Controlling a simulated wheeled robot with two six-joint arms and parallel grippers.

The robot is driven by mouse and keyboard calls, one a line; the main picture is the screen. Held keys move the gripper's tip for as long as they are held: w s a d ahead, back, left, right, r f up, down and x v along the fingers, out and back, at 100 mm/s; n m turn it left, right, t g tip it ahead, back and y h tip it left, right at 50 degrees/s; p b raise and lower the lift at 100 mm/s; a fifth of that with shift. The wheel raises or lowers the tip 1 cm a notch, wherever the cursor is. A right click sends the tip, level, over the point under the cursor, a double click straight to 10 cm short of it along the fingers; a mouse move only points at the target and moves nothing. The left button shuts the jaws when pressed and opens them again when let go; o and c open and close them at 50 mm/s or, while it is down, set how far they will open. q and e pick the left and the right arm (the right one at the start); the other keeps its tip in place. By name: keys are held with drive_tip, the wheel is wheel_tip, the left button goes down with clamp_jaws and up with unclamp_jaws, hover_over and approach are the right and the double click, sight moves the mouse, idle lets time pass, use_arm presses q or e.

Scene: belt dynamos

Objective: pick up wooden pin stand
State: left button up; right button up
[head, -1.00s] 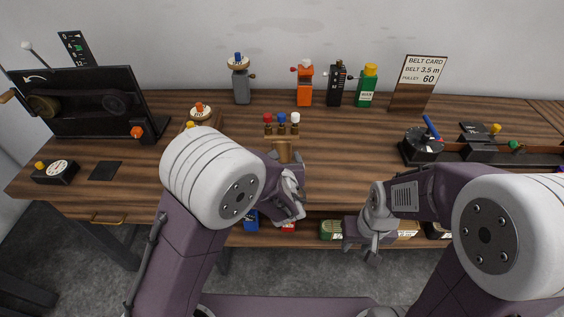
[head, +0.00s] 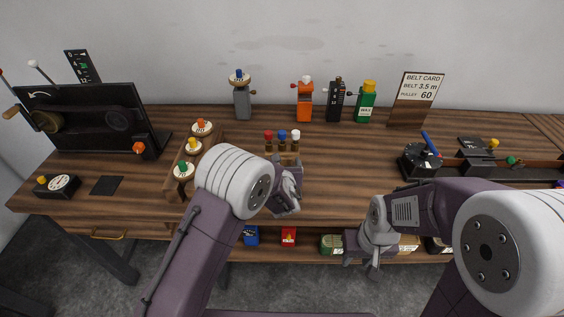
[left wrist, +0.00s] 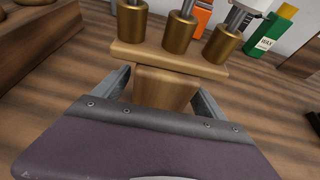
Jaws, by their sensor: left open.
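The wooden pin stand (head: 268,153) is on the table near the middle in the head view, with red, blue and white topped pins in it. My left gripper hides its lower part there. In the left wrist view the stand (left wrist: 165,58) shows a wooden top with brass holders and a narrower wooden block below. My left gripper (left wrist: 163,88) is open, with one finger on each side of that lower block; I cannot tell whether they touch it. My right gripper (head: 372,262) hangs at the table's front edge, far from the stand, and its jaws are unclear.
A wooden rack with pulleys (head: 174,182) is just left of my left arm. An orange dynamo (head: 305,101), a black one (head: 336,101) and a green bottle (head: 366,104) stand behind. Bare tabletop lies right of the stand.

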sight(282, 156)
use_arm(q)
drive_tip(key=shift+s+r, duration=0.1)
drive_tip(key=c, duration=1.8)
drive_tip(key=shift+r, duration=0.1)
drive_tip(key=shift+r, duration=0.6)
wheel_tip(282, 156, up, 3)
drive_tip(key=shift+f, duration=0.15)
drive_tip(key=s+d+r+p, duration=0.1)
drive_tip(key=s+d+r, duration=0.4)
drive_tip(key=d, duration=0.5)
wheel_tip(282, 156, up, 2)
drive_tip(key=shift+s+r, duration=0.1)
drive_tip(key=shift+s, duration=0.2)
